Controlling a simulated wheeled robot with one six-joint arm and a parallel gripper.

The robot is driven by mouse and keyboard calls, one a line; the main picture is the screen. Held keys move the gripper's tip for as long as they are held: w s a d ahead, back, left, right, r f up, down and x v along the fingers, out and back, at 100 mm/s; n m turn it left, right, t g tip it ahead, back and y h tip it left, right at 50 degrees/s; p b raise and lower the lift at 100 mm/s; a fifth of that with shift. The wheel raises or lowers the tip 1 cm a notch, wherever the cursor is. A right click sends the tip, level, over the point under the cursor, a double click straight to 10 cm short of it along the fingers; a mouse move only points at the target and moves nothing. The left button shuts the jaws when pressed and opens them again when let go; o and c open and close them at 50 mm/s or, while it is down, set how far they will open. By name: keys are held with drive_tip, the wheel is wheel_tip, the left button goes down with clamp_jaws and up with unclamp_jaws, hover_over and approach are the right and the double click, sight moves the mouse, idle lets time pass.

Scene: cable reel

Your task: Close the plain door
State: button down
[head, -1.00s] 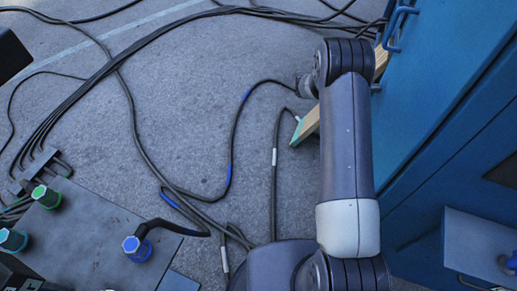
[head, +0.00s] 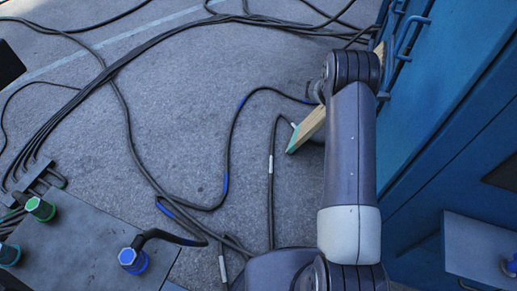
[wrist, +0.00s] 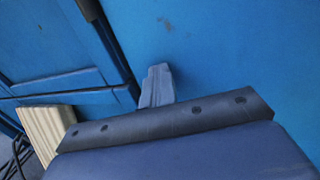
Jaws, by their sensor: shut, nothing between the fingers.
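A blue cabinet (head: 455,90) stands along the right side of the head view, with blue bar handles (head: 408,38) near its top left. In the wrist view, a broad smooth blue panel (wrist: 235,50) fills the upper right; it looks like the plain door. A framed blue panel (wrist: 45,35) is at the left, with a dark gap between the two. My gripper (wrist: 156,86) is shut and empty, its grey fingers in front of the smooth panel; I cannot tell whether they touch it. In the head view my arm hides the gripper.
Black cables (head: 125,125) cross the grey floor at the left and centre. A wooden wedge or plank (head: 308,128) with a green end lies beside my arm. A dark box (head: 90,235) with coloured connectors stands at lower left. Some floor in between is clear.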

drive_tip(key=w+a, duration=0.1)
drive_tip(key=a, duration=0.9)
drive_tip(key=shift+w+a, duration=0.3)
drive_tip(key=shift+a, duration=0.05)
drive_tip(key=shift+d, duration=0.1)
drive_tip(key=s+d, duration=0.1)
drive_tip(key=d, duration=0.9)
drive_tip(key=shift+s+d, duration=0.3)
drive_tip(key=shift+s, duration=0.05)
